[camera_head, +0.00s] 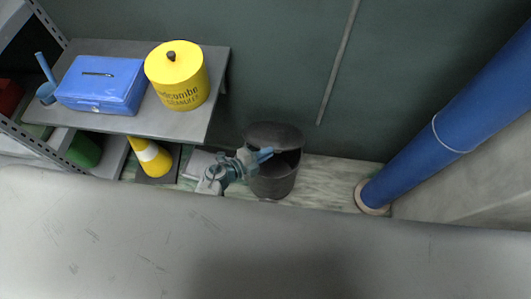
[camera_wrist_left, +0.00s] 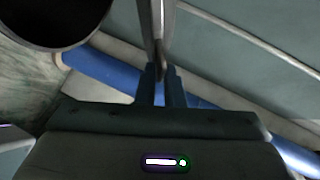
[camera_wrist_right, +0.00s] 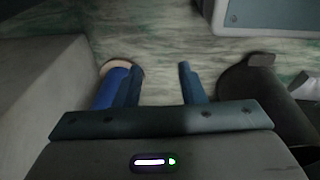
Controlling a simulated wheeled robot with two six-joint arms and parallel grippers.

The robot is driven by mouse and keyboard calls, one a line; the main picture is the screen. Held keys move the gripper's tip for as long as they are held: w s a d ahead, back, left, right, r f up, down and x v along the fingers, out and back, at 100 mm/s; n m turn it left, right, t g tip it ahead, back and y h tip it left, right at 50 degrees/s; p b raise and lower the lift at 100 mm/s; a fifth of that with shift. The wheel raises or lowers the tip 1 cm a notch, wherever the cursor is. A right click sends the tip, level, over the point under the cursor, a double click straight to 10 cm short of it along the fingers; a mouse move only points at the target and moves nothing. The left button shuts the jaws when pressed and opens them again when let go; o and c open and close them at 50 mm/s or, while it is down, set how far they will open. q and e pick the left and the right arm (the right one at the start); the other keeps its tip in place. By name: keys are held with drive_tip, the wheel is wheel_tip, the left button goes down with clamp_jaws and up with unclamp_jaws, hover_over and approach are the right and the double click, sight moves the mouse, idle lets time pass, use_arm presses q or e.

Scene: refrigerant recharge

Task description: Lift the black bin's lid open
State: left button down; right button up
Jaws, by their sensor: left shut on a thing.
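The black bin (camera_head: 272,180) stands on the floor against the wall, upright, with a dark gap between its body and lid. Its lid (camera_head: 275,135) is tilted up at the back. My left gripper (camera_head: 265,155) is at the bin's upper left, by the lid. In the left wrist view its fingers (camera_wrist_left: 160,72) are shut on the lid's edge (camera_wrist_left: 158,30), seen nearly edge-on; the bin's dark round mouth (camera_wrist_left: 55,15) shows at upper left. My right gripper (camera_wrist_right: 160,75) is open and empty, with the bin (camera_wrist_right: 260,95) to its right.
A grey shelf (camera_head: 135,121) at the left bears a blue box (camera_head: 101,90) and a yellow canister (camera_head: 178,82). A thick blue pipe (camera_head: 447,115) rises at the right. The floor between bin and pipe is clear.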

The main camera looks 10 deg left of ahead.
use_arm(q)
drive_tip(key=c, duration=1.6)
unclamp_jaws()
drive_tip(key=shift+a, duration=0.1)
drive_tip(key=v, duration=1)
drive_tip(key=shift+s+a+r, duration=0.15)
drive_tip(key=shift+s, duration=0.15)
